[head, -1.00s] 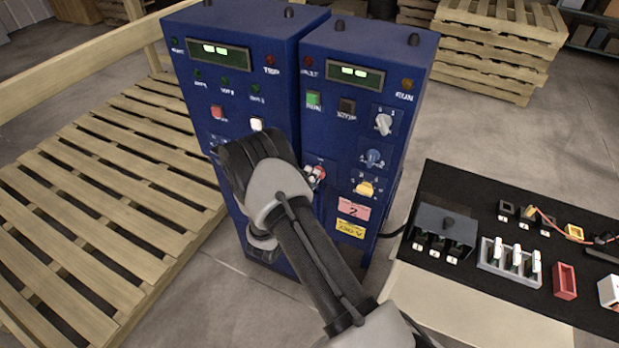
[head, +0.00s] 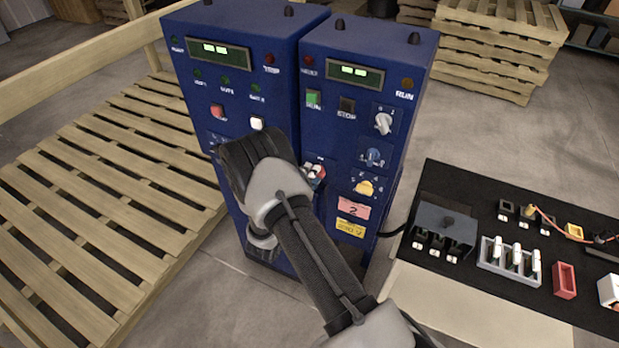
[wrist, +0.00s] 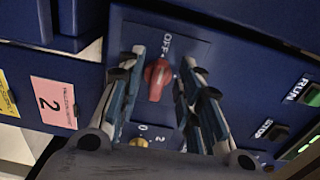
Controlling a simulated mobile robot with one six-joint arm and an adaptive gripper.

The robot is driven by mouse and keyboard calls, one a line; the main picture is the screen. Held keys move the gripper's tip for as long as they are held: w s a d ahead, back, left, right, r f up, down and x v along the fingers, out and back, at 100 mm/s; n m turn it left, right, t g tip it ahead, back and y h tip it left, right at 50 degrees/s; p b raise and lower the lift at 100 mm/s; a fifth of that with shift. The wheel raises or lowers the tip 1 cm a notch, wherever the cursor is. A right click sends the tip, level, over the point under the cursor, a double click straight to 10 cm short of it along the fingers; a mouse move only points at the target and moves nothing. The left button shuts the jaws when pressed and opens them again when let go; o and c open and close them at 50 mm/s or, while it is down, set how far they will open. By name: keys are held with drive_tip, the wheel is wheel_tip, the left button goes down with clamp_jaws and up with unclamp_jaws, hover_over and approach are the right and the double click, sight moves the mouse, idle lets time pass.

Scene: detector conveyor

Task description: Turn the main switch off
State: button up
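The red rotary switch (wrist: 157,82) is on the blue panel in the middle of the wrist view, with an "OFF" marking above it. Its raised handle runs roughly up and down in that view. My gripper (wrist: 163,66) is open, one finger on each side of the red switch, with visible gaps between. In the head view the red switch (head: 319,171) shows only in part, at the left edge of the right-hand cabinet (head: 335,130). My arm and gripper fingers cover the rest of it.
A yellow knob (head: 366,188), a blue knob (head: 374,157) and a white knob (head: 383,123) sit to the right on the same panel. The other blue cabinet (head: 270,75) stands close on the left. A black-topped table (head: 475,205) with small parts is at right.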

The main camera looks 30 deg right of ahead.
drive_tip(key=shift+a, duration=0.1)
drive_tip(key=v, duration=1.2)
drive_tip(key=s+d+r+m+g+h+b, duration=0.1)
drive_tip(key=s+d+r+m+g, duration=0.35)
drive_tip(key=r+m, duration=0.3)
drive_tip(key=s+d+r+m+g, duration=0.35)
drive_tip(key=r+m+g, duration=0.2)
drive_tip(key=m, duration=0.35)
drive_tip(key=s+r+m+g+y+b, duration=0.1)
drive_tip(key=s+r+m+g+y, duration=0.35)
drive_tip(key=s+m, duration=0.7)
drive_tip(key=s+a+r+m+t+y, duration=0.2)
drive_tip(key=s+a+m+t+y, duration=0.1)
drive_tip(key=a+m, duration=0.4)
drive_tip(key=s+a+r+m+t+y+b, duration=0.1)
drive_tip(key=s+a+r+m+t+y, duration=0.1)
drive_tip(key=s+a+m+t+y, duration=0.2)
drive_tip(key=a+m+t+y, duration=0.1)
drive_tip(key=a+m+y, duration=0.1)
drive_tip(key=m+y, duration=0.1)
drive_tip(key=shift+s+a+r+m+y, duration=0.3)
drive_tip(key=shift+a+r+m+y, duration=0.1)
drive_tip(key=shift+m, duration=0.5)
